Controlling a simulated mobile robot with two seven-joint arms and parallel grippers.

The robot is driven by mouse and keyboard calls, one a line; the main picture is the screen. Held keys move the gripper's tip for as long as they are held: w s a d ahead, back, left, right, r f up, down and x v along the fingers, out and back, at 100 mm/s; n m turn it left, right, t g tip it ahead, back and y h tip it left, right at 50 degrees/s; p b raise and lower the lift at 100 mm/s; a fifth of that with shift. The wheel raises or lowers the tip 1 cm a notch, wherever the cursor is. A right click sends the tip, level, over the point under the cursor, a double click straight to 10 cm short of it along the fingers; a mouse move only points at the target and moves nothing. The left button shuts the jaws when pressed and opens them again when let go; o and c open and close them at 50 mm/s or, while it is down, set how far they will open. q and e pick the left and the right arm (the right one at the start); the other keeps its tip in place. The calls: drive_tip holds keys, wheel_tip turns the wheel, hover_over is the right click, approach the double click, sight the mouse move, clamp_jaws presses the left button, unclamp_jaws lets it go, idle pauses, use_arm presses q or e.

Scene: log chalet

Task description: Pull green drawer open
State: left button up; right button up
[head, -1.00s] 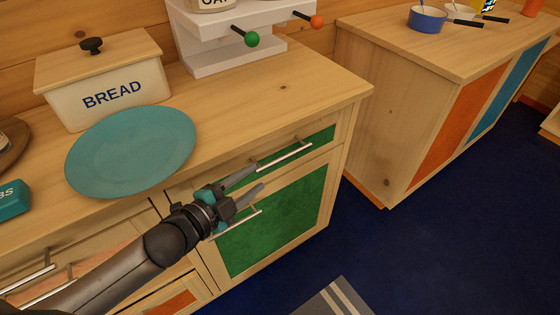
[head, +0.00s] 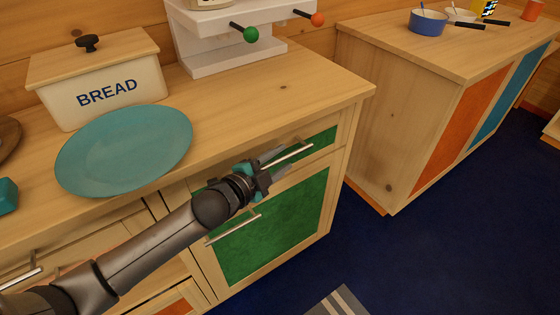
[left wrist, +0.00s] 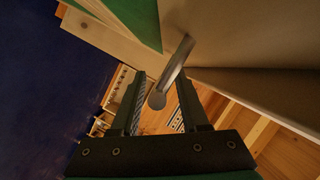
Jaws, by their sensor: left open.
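The green drawer (head: 320,141) is the upper front of the cabinet at the centre of the head view, and it looks shut. Its metal bar handle (head: 296,153) runs along its front. My left gripper (head: 272,160) is at the left part of this handle, with its fingers open. In the left wrist view the handle (left wrist: 175,68) reaches between the two spread fingers of my left gripper (left wrist: 160,82); I cannot tell whether either finger touches it. The left end of the drawer front is partly hidden by the gripper. My right gripper is not in view.
Below the drawer is a green door (head: 275,228) with its own bar handle (head: 232,230). A teal plate (head: 125,150) and a bread box (head: 100,90) stand on the worktop (head: 265,98). Another cabinet (head: 390,140) stands to the right. The blue floor (head: 430,255) in front is mostly clear.

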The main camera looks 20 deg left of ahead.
use_arm(q)
drive_tip(key=shift+c, duration=0.3)
clamp_jaws()
idle(1.2)
